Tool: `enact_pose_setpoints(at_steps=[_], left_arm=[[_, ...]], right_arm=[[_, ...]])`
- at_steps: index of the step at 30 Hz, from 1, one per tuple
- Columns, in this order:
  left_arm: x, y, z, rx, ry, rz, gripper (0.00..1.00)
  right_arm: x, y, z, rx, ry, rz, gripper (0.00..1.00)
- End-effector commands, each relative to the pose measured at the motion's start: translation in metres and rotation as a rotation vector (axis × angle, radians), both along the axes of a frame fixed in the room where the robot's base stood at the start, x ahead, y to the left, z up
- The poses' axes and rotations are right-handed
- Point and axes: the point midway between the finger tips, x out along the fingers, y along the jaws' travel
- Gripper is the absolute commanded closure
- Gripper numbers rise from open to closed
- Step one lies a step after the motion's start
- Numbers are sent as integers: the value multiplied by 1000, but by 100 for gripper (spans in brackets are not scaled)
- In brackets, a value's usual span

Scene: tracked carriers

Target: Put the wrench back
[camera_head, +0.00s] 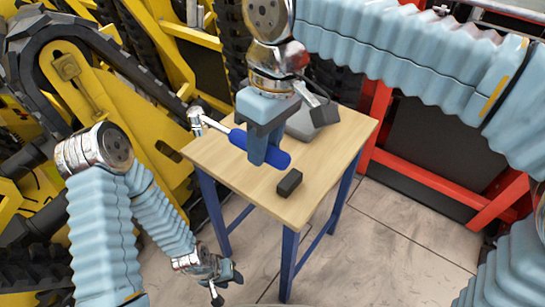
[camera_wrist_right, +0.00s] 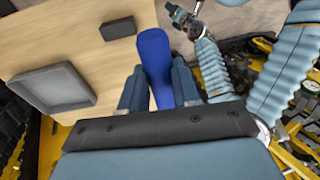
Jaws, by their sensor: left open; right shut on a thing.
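My right gripper (camera_head: 266,160) is shut on the blue handle of a tool (camera_head: 239,138) above the wooden table (camera_head: 325,165). A thin silver shaft runs left from the handle to a metal head beyond the table's left edge. The head looks more like a hammer's than a wrench's. In the right wrist view the blue handle (camera_wrist_right: 153,48) sticks out between the fingers, and the tool's head is out of view. My left gripper (camera_head: 227,286) is open and empty, low by the floor left of the table.
A grey shallow tray (camera_head: 300,128) lies on the table, partly hidden by my right gripper; it looks empty in the right wrist view (camera_wrist_right: 85,98). A small black block (camera_head: 289,182) lies near the front. Yellow tracked machinery (camera_head: 115,120) stands left, a red frame (camera_head: 420,185) right.

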Motion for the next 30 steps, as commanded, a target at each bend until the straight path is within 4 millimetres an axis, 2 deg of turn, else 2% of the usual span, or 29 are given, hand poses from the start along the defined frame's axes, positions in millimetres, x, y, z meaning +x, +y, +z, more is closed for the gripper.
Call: enact_pose_setpoints(at_steps=[1,3,6,11,16,18,21,28,29,30], left_arm=[[0,0,-2,0,0,0,57],[0,0,-6,0,0,0,57],[0,-1,-8,-1,2,-1,57],[0,-1,-10,-2,1,-2,57],[0,-1,-16,-3,2,-2,57],[0,-2,-19,-5,3,-2,57],[-1,-2,-21,-6,3,-4,57],[-1,-2,-20,-6,3,-4,57],[-1,-2,-20,-6,4,-4,57],[-1,-2,-20,-6,4,-4,57]], right_arm=[[13,-4,-7,0,1,-5,100],[23,-8,-23,-1,1,-2,100],[35,-12,-36,0,-1,-1,100],[43,-15,-47,0,-1,0,100],[59,-20,-71,-1,1,0,100],[58,-20,-84,-1,0,3,100],[58,-20,-93,0,-2,2,100],[58,-20,-95,1,-2,1,100],[58,-20,-95,-1,-1,1,66],[58,-20,-95,-1,-1,1,60]])
